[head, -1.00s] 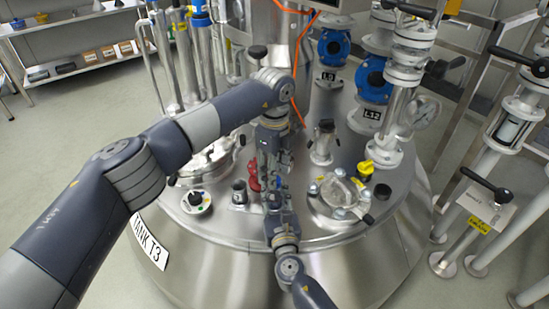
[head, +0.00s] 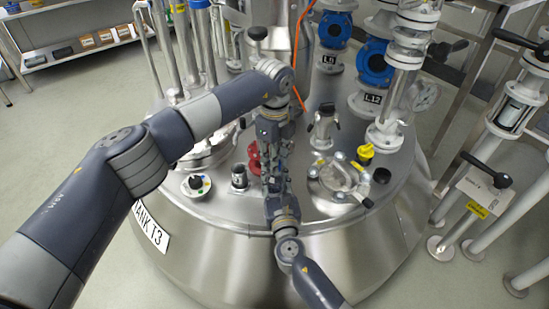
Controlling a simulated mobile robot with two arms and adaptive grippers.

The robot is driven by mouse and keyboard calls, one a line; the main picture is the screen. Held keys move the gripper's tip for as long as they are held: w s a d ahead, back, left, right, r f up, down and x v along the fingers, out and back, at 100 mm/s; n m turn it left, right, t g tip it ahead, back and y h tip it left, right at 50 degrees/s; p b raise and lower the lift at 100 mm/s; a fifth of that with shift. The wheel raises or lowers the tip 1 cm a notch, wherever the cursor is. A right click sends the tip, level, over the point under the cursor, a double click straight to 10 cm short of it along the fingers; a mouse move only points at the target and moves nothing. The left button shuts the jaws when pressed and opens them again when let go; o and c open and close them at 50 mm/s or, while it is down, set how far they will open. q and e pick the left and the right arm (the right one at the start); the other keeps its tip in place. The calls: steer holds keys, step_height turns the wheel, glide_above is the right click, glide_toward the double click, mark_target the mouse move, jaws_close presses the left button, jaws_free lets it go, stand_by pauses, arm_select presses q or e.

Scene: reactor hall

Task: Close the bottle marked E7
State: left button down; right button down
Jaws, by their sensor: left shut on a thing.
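I cannot make out a bottle or an E7 mark; the space between my grippers is small and cluttered. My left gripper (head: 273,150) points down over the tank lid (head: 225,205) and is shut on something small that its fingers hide. My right gripper (head: 274,178) comes up from below and meets the left one, tip to tip or nearly so. Whether its jaws are open or shut, and what lies between them, cannot be seen.
A red fitting (head: 254,157) and a black-topped port (head: 239,177) stand just left of the grippers. A clamped round hatch (head: 340,180) and a yellow cap (head: 365,152) are to the right. Blue valves (head: 371,69) rise behind. The lid's front edge is bare.

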arm_select(q)
steer(key=m, duration=0.2)
steer(key=shift+m, duration=0.4)
steer(key=c, duration=1.3)
jaws_free()
steer(key=shift+r, duration=0.1)
steer(key=shift+r, duration=2.15)
